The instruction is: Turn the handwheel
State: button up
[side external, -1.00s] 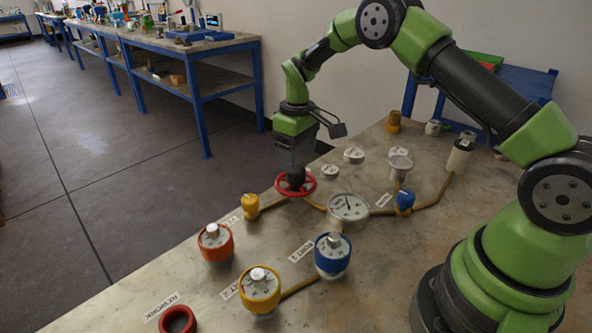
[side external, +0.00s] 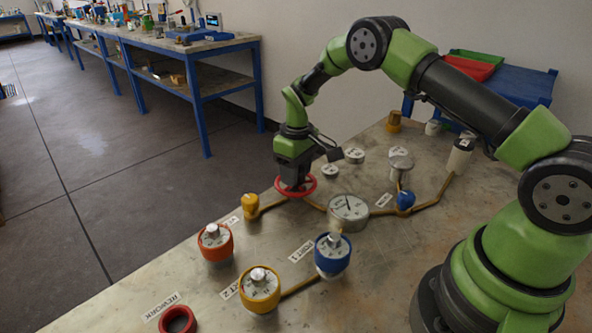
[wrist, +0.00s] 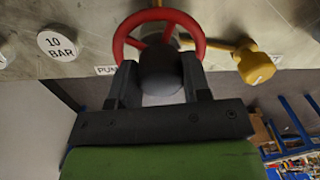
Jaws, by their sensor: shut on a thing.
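The red handwheel (side external: 290,194) stands at the far left edge of the worktable in the side view. It shows at the top of the wrist view (wrist: 120,35), with spokes and a dark rounded hub (wrist: 160,75). My gripper (side external: 296,182) is above the wheel, pointing down. In the wrist view my gripper (wrist: 160,62) has one finger on each side of the hub, inside or close against the rim; the exact contact is hard to see. It is shut on the handwheel. The wheel's stem is mostly hidden.
A yellow valve (side external: 250,204) stands close to the wheel on the pipe. A round gauge (side external: 348,209) and a blue valve (side external: 405,200) stand to its right. Orange (side external: 216,243), yellow (side external: 259,290) and blue (side external: 332,257) capped vessels stand nearer.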

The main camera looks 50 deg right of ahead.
jog(key=shift+m, duration=0.3)
jog(key=m, duration=0.3)
jog(key=shift+m, duration=0.4)
jog(key=m, duration=0.9)
jog(key=shift+s+m, duration=0.1)
jog(key=shift+m, duration=2.1)
jog(key=o, duration=0.9)
